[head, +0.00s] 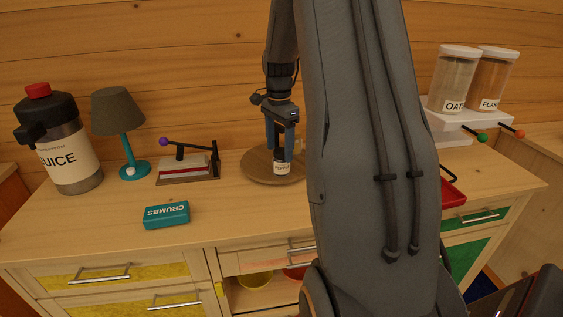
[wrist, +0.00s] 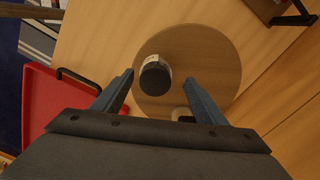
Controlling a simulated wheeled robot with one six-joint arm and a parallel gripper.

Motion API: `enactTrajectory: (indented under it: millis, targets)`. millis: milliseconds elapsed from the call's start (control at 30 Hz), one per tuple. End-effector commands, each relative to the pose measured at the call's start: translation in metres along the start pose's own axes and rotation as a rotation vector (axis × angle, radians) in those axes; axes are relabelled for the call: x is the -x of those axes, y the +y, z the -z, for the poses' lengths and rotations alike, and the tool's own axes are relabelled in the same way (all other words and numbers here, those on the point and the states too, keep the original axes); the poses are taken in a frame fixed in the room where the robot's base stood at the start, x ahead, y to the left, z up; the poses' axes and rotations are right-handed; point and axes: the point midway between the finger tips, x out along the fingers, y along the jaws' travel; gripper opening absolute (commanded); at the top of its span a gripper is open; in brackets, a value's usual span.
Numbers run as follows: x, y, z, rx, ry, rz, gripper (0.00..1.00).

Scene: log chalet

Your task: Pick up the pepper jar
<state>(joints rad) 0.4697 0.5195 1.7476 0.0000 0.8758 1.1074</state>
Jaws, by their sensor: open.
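The pepper jar (head: 281,168) has a dark lid and a pale label. It stands on a round wooden board (head: 252,168) on the counter. In the wrist view the jar (wrist: 155,76) is seen from above, near the left side of the board (wrist: 215,65). My gripper (head: 280,150) is open and points down over the jar, with its fingers on either side of the lid in the head view. In the wrist view the fingertips (wrist: 158,78) flank the jar, the left one closer to it. I cannot tell whether either finger touches it.
A small pale object (wrist: 181,113) is partly hidden near the right finger. A red tray (wrist: 48,105) lies beside the board. My arm hides the counter's middle right.

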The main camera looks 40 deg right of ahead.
Motion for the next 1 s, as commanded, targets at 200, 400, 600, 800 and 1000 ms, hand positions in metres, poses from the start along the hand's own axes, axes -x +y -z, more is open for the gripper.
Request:
enactTrajectory:
  millis: [200,400,600,800,1000]
  targets:
    - [-0.023,0.006,0.002,0.002,-0.002,-0.003,0.66]
    - [-0.05,0.008,0.004,0.005,0.0,-0.001,0.66]
    - [-0.057,0.007,0.004,0.005,0.001,0.001,0.66]
    - [-0.057,0.007,0.004,0.005,0.001,0.001,0.54]
    - [-0.057,0.007,0.004,0.005,0.001,0.001,0.21]
